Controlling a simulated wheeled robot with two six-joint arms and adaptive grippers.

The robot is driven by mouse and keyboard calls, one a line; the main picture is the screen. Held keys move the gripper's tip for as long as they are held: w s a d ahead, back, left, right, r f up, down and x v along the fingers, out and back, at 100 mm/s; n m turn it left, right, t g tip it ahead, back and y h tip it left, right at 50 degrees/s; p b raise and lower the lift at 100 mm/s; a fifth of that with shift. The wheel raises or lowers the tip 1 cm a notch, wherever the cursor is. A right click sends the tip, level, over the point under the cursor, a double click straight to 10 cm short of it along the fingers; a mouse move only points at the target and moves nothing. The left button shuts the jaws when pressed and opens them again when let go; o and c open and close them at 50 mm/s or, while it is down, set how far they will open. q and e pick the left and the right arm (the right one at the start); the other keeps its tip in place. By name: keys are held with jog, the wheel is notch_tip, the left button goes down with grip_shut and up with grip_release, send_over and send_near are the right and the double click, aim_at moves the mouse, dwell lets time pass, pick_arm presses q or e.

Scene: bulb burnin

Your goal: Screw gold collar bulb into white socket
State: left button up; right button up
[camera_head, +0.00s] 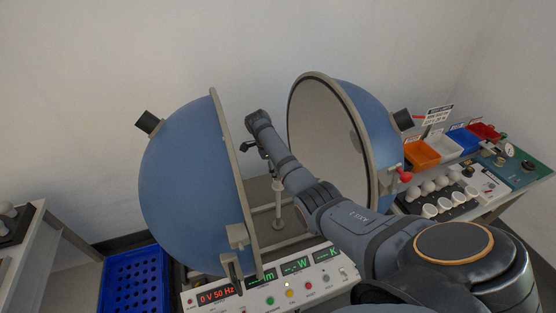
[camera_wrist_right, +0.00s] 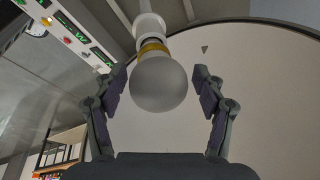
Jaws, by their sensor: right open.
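The bulb (camera_wrist_right: 159,82) with its gold collar (camera_wrist_right: 152,46) shows in the right wrist view, its round white globe toward the camera. The collar end meets the white socket (camera_wrist_right: 149,24); I cannot tell how deep it sits. My right gripper (camera_wrist_right: 160,78) is open, one finger on each side of the bulb, with visible gaps to the globe. In the head view my right arm reaches between the two sphere halves, above a pale post (camera_head: 278,205). The bulb is hidden there. My left gripper is not in view.
The blue left half (camera_head: 185,185) and right half (camera_head: 365,115) of the sphere stand open around my arm. A control panel (camera_head: 265,290) lies in front. On the right are several bulbs and white cups in a rack (camera_head: 440,203) and coloured bins (camera_head: 422,153). A blue crate (camera_head: 135,283) stands lower left.

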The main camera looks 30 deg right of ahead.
jog(key=n+t, duration=0.1)
jog(key=n, duration=0.2)
jog(key=n+t, duration=0.1)
jog(key=n, duration=0.3)
jog(key=shift+a+f, duration=0.1)
jog(key=shift+a, duration=0.05)
jog(key=n+t+y, duration=0.1)
jog(key=n, duration=0.4)
jog(key=shift+w+a+n, duration=0.1)
jog(key=shift+a+n, duration=0.05)
jog(key=shift+n, duration=0.35)
